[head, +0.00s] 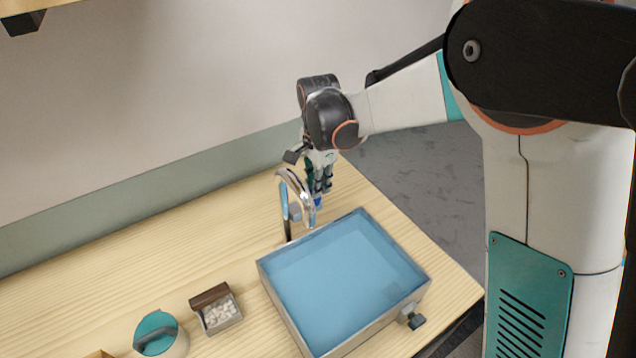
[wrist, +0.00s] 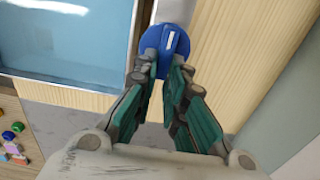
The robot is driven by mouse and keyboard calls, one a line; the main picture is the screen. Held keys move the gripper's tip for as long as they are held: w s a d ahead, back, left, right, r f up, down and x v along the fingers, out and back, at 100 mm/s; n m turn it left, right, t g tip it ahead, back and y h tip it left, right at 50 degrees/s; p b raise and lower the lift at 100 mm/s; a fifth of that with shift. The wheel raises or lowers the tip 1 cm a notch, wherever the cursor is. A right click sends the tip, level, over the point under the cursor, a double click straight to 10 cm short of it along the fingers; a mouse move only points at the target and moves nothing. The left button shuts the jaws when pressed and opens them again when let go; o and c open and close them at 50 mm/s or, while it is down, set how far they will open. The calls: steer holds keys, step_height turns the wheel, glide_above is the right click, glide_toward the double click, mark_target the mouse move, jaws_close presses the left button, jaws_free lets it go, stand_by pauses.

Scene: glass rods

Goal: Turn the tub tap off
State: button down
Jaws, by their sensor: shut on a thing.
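The tub (head: 387,323) is a shallow, pale-walled rectangular basin holding blue water. A curved chrome tap (head: 288,177) stands at its back left edge. The tap's round blue knob (wrist: 177,42) has a white line on it in the wrist view; only a bit of blue (head: 318,203) shows in the head view. My gripper (head: 323,190) points down beside the tap. In the wrist view my gripper (wrist: 165,68) is shut on the blue knob, one finger on each side. I cannot tell whether water runs from the spout.
A small open box of white pieces (head: 221,315) and a teal-lidded container (head: 156,333) stand left of the tub. A dark knob (head: 412,319) sticks out from the tub's right front. The wooden table behind the tub is clear; a wall rises beyond it.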

stand_by(0.4)
steer(key=c, duration=1.6)
jaws_free()
steer(key=shift+c, duration=0.2)
steer(key=shift+r, duration=0.15)
step_height(320, 180, up, 12)
